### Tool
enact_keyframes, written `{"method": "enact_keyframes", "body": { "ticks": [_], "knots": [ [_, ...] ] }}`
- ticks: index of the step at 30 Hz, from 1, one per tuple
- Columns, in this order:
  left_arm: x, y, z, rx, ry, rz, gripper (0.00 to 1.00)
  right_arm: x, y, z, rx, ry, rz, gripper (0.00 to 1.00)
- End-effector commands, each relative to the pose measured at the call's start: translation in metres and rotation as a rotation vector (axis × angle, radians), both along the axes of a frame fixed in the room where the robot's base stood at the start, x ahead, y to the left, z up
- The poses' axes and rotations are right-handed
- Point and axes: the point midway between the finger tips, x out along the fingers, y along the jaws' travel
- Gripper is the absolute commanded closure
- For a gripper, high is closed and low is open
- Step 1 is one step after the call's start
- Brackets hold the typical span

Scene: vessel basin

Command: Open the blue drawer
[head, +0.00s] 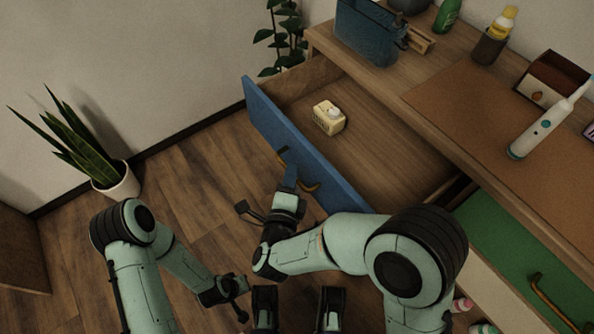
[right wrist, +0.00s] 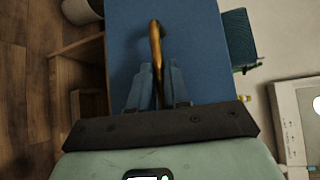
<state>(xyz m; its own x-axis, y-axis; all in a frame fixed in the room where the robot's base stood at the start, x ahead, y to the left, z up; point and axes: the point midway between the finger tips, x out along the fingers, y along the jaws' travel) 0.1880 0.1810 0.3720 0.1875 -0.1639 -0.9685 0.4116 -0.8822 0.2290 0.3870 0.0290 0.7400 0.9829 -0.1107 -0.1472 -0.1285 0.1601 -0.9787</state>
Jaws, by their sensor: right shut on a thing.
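The blue drawer's front (head: 300,145) stands well out from the wooden cabinet, and the drawer's wooden inside (head: 375,140) is exposed. A brass handle (head: 311,187) is on the blue front. My right gripper (head: 290,176) is at this handle. In the right wrist view the handle (right wrist: 155,45) runs between the fingers of my right gripper (right wrist: 158,88), which is shut on it before the blue panel (right wrist: 190,30). My left gripper (head: 238,290) hangs low over the floor, away from the drawer. Its fingers are too small to judge.
A small pale yellow box (head: 328,118) lies inside the drawer. A green drawer (head: 530,260) with a brass handle is at the lower right. The cabinet top carries a blue basket (head: 365,35), bottles and an electric toothbrush (head: 540,130). A potted plant (head: 118,182) stands left; floor between is clear.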

Motion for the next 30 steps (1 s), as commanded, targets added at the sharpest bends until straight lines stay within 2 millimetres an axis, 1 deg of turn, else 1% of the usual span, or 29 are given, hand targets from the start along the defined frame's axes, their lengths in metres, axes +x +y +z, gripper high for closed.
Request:
{"method": "enact_keyframes", "body": {
  "ticks": [9, 10, 11, 12, 20, 23, 26, 30],
  "knots": [
    [0.000, 0.000, 0.000, 0.000, 0.001, 0.000, 1.00, 0.000, 0.001, 0.001, 0.001, -0.002, 0.000, 1.00],
    [0.000, 0.000, 0.000, 0.000, 0.001, 0.000, 1.00, 0.000, 0.001, 0.001, 0.001, -0.002, 0.000, 0.77],
    [0.000, 0.000, 0.000, 0.000, 0.001, 0.000, 1.00, 0.000, 0.001, 0.001, 0.001, -0.002, 0.000, 0.68],
    [0.000, 0.000, 0.000, 0.000, 0.001, 0.000, 1.00, 0.000, 0.001, 0.001, 0.001, -0.002, 0.000, 0.62],
    [0.000, 0.000, 0.000, 0.000, 0.000, 0.000, 1.00, 0.000, 0.000, 0.000, 0.001, -0.001, 0.000, 0.62],
    [0.001, 0.000, 0.001, 0.001, -0.003, 0.000, 1.00, -0.005, 0.001, 0.001, 0.000, -0.001, 0.001, 0.62],
    [0.005, 0.000, 0.005, 0.001, -0.016, 0.000, 1.00, -0.017, 0.003, 0.003, 0.000, 0.001, 0.003, 0.62],
    [0.012, -0.002, 0.013, 0.002, -0.043, -0.003, 1.00, -0.046, 0.007, 0.008, -0.001, 0.000, 0.006, 0.62]
  ]
}}
